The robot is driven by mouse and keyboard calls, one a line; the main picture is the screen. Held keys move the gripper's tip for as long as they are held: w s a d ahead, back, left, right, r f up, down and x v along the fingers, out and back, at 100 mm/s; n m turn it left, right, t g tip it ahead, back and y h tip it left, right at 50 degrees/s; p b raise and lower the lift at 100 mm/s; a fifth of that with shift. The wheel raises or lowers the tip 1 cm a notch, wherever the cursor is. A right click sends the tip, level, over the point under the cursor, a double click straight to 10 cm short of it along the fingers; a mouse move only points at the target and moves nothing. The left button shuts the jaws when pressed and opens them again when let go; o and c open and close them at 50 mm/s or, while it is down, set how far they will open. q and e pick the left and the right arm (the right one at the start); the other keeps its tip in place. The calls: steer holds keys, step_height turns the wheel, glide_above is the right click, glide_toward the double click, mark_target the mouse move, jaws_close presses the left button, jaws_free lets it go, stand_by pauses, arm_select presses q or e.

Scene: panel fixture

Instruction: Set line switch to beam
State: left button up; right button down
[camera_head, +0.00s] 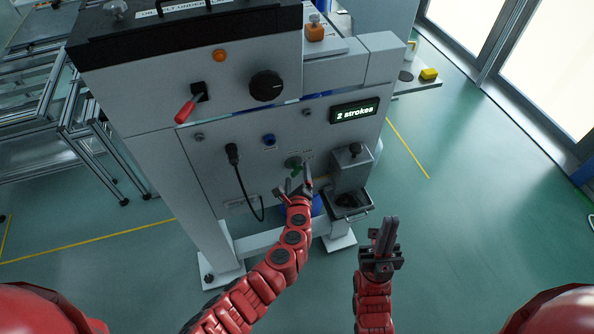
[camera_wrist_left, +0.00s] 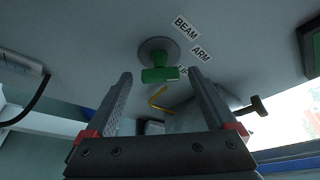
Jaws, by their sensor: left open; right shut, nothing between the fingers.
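The line switch is a green knob (camera_wrist_left: 160,74) on a grey round base on the panel. In the left wrist view the labels BEAM (camera_wrist_left: 185,28), ARM (camera_wrist_left: 201,52) and a partly hidden one starting "LIF" sit above and right of it. In the head view the green knob (camera_head: 296,168) is partly hidden by my left gripper (camera_head: 298,178). That gripper is open, its fingers (camera_wrist_left: 160,100) pointing at the panel on either side of the knob; I cannot tell whether they touch it. My right gripper (camera_head: 384,230) is shut and empty, away from the panel at the lower right.
The panel has a red-handled lever (camera_head: 187,109), a black dial (camera_head: 266,86), an orange lamp (camera_head: 219,56), a blue button (camera_head: 269,140) and a plugged black cable (camera_head: 241,181). A display (camera_head: 355,111) reads "2 strokes". A grey unit with a tray (camera_head: 350,204) juts out right of the knob.

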arm_select(q)
steer(key=shift+x, duration=1.2)
